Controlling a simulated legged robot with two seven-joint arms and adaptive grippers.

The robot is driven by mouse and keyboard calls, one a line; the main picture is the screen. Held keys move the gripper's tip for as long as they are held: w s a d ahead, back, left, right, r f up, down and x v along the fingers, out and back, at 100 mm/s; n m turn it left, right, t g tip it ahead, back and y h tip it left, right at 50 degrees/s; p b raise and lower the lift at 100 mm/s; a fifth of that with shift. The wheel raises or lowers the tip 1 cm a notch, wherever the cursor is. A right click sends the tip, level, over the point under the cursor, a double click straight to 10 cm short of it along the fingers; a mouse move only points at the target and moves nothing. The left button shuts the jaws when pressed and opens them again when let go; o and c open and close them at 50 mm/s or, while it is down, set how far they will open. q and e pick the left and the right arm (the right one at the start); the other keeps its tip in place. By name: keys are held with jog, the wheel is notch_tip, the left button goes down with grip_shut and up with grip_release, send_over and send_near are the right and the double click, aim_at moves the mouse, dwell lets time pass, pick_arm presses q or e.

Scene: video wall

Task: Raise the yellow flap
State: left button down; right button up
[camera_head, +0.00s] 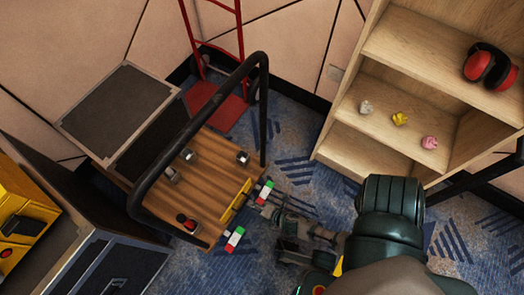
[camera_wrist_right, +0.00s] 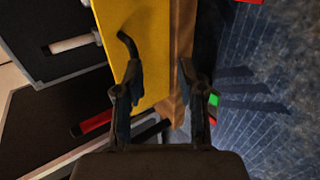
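The yellow flap (camera_head: 235,203) is a narrow strip along the near right edge of a wooden cart platform (camera_head: 211,181) in the head view. In the right wrist view the yellow flap (camera_wrist_right: 146,32) is a broad panel with a dark hook-shaped piece on it. My right gripper (camera_head: 259,207) reaches in from the right, close to that edge. Its two dark fingers (camera_wrist_right: 160,72) are apart, with part of the yellow surface and the wooden edge seen between them. I cannot tell whether a finger touches the flap. My left gripper is not in view.
A black tubular handle (camera_head: 184,135) arches over the platform, which carries several small devices. Coloured blocks (camera_head: 235,238) show beside the platform edge. Dark cases (camera_head: 118,104) stand at left, a red hand truck (camera_head: 216,107) behind, and a wooden shelf (camera_head: 413,42) at right.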

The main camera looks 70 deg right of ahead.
jog(key=v, duration=0.9)
jog(key=shift+r, duration=0.45)
jog(key=shift+a, duration=0.1)
